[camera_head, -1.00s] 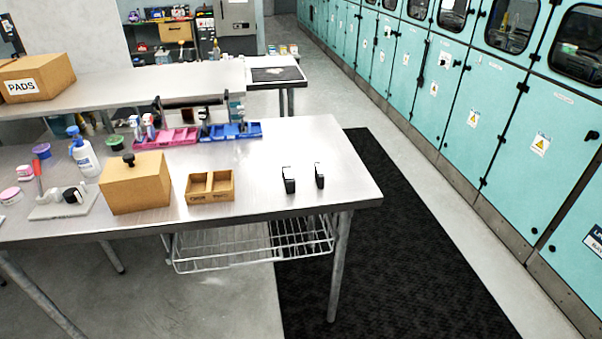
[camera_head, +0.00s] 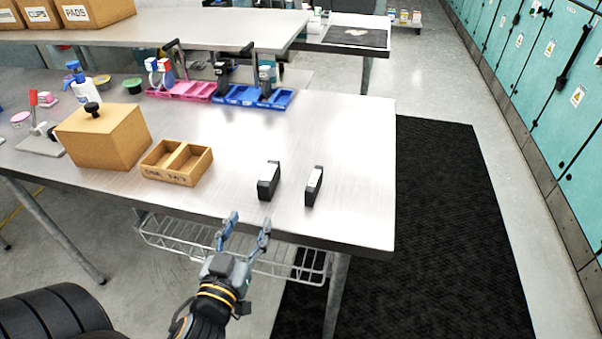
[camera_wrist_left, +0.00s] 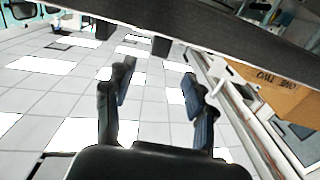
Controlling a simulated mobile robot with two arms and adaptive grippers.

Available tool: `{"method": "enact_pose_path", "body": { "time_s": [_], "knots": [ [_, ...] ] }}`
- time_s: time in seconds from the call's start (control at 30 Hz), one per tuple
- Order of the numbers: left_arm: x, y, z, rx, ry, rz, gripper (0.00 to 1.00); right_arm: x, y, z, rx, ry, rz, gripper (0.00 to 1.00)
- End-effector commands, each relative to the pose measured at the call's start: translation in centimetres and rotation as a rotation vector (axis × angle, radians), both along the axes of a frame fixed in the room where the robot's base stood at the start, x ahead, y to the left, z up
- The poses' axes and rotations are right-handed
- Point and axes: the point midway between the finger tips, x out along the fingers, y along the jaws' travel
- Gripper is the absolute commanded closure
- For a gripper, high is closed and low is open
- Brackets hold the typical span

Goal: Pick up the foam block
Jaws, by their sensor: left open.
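Two small black blocks with pale tops stand side by side near the table's front right edge in the head view, a left one (camera_head: 269,181) and a right one (camera_head: 314,187). I cannot tell which is the foam block. My left gripper (camera_head: 248,228) is open and empty, just in front of the table's front edge and short of the left block. In the left wrist view the open fingers (camera_wrist_left: 156,75) have nothing between them. Dark block shapes show there near the table edge. My right gripper is not in view.
A two-compartment wooden tray (camera_head: 149,172) and a lidded wooden box (camera_head: 104,140) stand left of the blocks. Pink (camera_head: 190,91) and blue (camera_head: 254,97) bins are behind. A wire shelf (camera_head: 180,238) hangs under the table (camera_head: 365,160). The tabletop right of the blocks is clear.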

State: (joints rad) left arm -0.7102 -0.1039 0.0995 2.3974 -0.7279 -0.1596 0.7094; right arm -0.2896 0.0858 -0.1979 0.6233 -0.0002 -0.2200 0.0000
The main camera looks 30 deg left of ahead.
Motion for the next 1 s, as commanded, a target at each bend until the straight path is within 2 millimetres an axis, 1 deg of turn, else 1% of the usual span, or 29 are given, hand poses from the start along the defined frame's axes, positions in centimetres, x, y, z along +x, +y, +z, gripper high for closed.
{"method": "enact_pose_path", "body": {
  "time_s": [0.07, 0.17, 0.3, 0.4, 0.53, 0.77, 1.0],
  "knots": [
    [0.2, 0.2, 0.6, 0.004, -0.011, 0.002, 0.45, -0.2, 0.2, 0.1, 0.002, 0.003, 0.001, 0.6],
    [1.4, 0.4, 0.9, 0.005, -0.015, 0.0, 0.45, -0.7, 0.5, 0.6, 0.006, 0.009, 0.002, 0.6],
    [3.9, 1.0, 1.0, 0.006, -0.015, 0.0, 0.45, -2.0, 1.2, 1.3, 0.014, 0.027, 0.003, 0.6],
    [5.6, 1.5, 1.0, 0.007, -0.014, 0.001, 0.45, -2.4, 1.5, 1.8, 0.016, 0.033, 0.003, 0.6],
    [7.4, 1.9, 0.8, 0.004, -0.013, 0.001, 0.45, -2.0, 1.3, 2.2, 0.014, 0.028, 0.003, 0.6],
    [8.8, 2.3, 0.6, 0.005, -0.01, 0.002, 0.45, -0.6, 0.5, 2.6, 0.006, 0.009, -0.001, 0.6],
    [12.2, 2.8, 0.7, 0.005, -0.012, 0.001, 0.45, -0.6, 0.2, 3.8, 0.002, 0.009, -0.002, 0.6]
  ]
}}
